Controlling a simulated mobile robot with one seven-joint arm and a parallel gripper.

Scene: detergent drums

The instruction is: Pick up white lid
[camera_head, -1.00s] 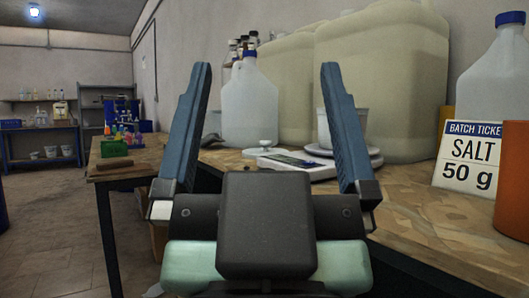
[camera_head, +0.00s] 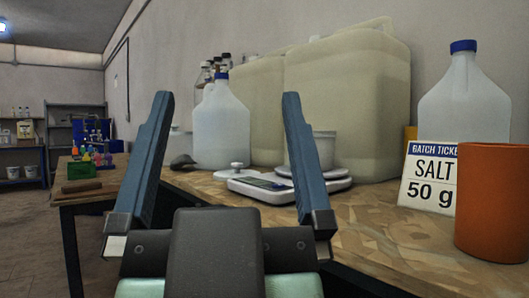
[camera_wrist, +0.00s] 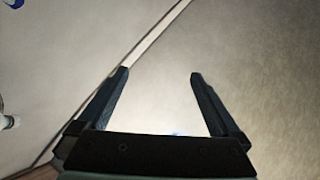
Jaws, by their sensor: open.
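The white lid (camera_head: 236,172), a flat disc with a round knob, lies on the wooden bench just left of a white scale (camera_head: 262,190). In the head view it appears between the two blue fingers of my gripper (camera_head: 227,97), but farther back. My gripper is open and empty, with its fingers wide apart and pointing up in the picture. In the wrist view my gripper (camera_wrist: 160,73) has only plain pale surfaces between its fingers, and I cannot make out the lid there.
A white tub (camera_head: 311,150) stands on the scale, partly behind my right finger. A blue-capped jug (camera_head: 221,127) and large cream canisters (camera_head: 345,100) stand behind the lid. At right are a salt ticket (camera_head: 428,180), an orange cup (camera_head: 491,205) and another jug (camera_head: 464,105).

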